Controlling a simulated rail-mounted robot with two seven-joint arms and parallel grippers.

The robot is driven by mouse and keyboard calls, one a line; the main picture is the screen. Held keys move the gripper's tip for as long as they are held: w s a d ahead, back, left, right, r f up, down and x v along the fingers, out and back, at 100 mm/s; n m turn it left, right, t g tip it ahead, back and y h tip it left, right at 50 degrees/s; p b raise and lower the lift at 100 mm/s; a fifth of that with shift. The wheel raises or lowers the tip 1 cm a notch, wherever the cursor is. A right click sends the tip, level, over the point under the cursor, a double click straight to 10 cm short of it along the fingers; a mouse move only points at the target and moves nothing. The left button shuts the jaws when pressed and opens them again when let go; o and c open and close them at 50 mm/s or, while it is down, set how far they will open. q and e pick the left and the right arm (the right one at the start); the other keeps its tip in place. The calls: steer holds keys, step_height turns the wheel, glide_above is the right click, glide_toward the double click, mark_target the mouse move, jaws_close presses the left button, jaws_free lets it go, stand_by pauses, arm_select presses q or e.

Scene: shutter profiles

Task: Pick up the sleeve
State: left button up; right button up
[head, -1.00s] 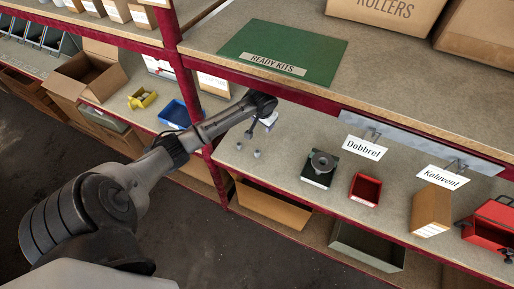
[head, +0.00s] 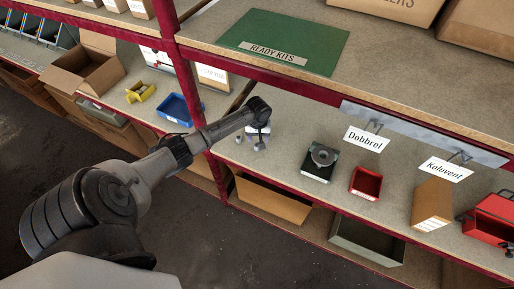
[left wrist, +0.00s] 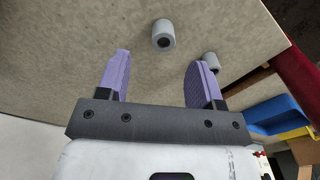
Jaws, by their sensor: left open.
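A small grey cylindrical sleeve (left wrist: 163,34) with a dark hole in its end lies just beyond and between my left fingertips in the left wrist view. A second grey cylinder (left wrist: 210,61) is close to the right finger and partly hidden by it. In the head view, small grey pieces (head: 239,140) show on the middle shelf, close to my left gripper (head: 258,137), which partly covers that spot. The gripper is open, with two purple fingers (left wrist: 160,64) and nothing between them. My right gripper is out of view.
On the same shelf are a black fixture with a round ring (head: 321,160), a red bin (head: 366,183) and a cardboard box (head: 432,204). A red upright (head: 178,70) stands left of my gripper, with a blue bin (head: 180,107) beyond it. The upper shelf overhangs behind.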

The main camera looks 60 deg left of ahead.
mark_target(257, 147)
arm_select(q)
steer(key=shift+s+a+f+b, duration=0.1)
steer(key=shift+f+b, duration=0.25)
steer(key=shift+f, duration=1.25)
steer(key=shift+s+a+f+b, duration=0.1)
steer(key=shift+f+b, duration=0.2)
steer(key=shift+f, duration=1.3)
steer(key=c, duration=1)
steer(key=shift+o, duration=0.2)
steer(key=shift+r, duration=0.1)
